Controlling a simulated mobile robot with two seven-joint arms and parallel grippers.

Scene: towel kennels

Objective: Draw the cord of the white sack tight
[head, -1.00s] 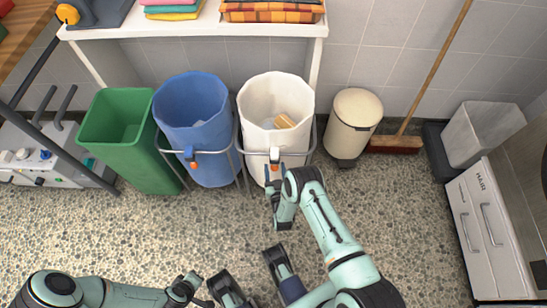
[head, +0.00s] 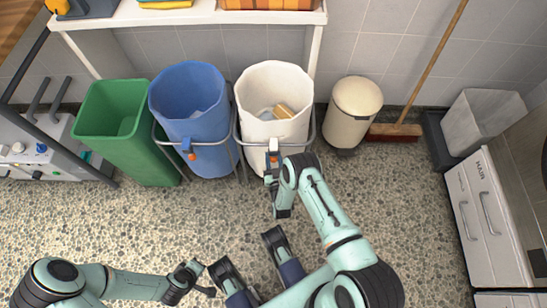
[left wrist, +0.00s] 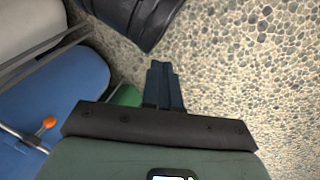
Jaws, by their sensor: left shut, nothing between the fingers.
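The white sack (head: 262,90) hangs open in a metal frame beside the blue sack. A beige block and a pale item lie inside it. Its cord lock (head: 273,148), with an orange-red part, is on the front below the rim. My right gripper (head: 270,176) is at the front of the white sack, just below the lock. Its fingers are small and partly hidden, so I cannot tell whether they touch the lock or cord. My left gripper (head: 203,278) is low over the floor, away from the sacks. It is shut and empty in the left wrist view (left wrist: 164,85).
The blue sack (head: 180,95), with its own orange lock, and a green bin (head: 110,120) stand left of the white sack. A cream pedal bin (head: 352,110) and a broom (head: 395,131) stand to the right. A shelf is behind. The speckled floor is clear.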

